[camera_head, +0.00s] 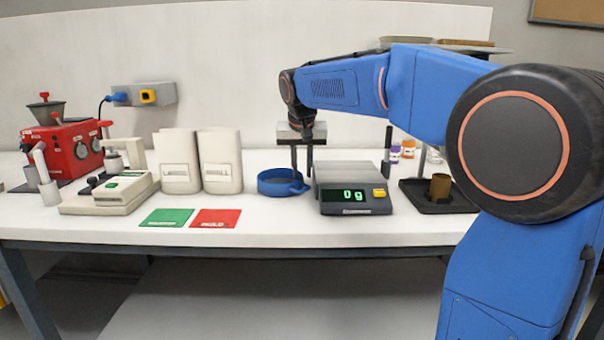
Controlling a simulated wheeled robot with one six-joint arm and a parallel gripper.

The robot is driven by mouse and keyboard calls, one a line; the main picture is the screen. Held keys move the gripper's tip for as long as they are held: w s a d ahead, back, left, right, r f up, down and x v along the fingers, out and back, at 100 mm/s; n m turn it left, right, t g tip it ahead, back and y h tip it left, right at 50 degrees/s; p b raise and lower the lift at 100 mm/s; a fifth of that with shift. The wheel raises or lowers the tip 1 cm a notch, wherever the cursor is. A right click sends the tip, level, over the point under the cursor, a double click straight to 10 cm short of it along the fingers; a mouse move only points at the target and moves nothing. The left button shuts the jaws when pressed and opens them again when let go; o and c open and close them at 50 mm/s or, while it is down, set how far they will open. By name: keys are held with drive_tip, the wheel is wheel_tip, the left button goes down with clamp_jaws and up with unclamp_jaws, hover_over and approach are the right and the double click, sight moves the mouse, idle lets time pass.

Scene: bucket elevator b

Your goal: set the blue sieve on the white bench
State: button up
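The blue sieve (272,187) is a shallow round pan with a short handle at its front right. It appears to rest on the white bench (330,232), just left of the scale. My gripper (302,174) points down at the sieve's right side. Its two dark fingers are apart with a clear gap between them. The left finger overlaps the sieve's inside and the right one is just past its right rim. I cannot tell whether either finger touches the sieve.
A scale (356,206) reading 0 g stands close to the right of the sieve. Two cream containers (220,162) stand to its left. Green (167,217) and red (215,218) cards lie in front. A black tray (440,200) is at right and a red machine (66,150) at far left.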

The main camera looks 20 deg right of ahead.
drive_tip(key=v, duration=1)
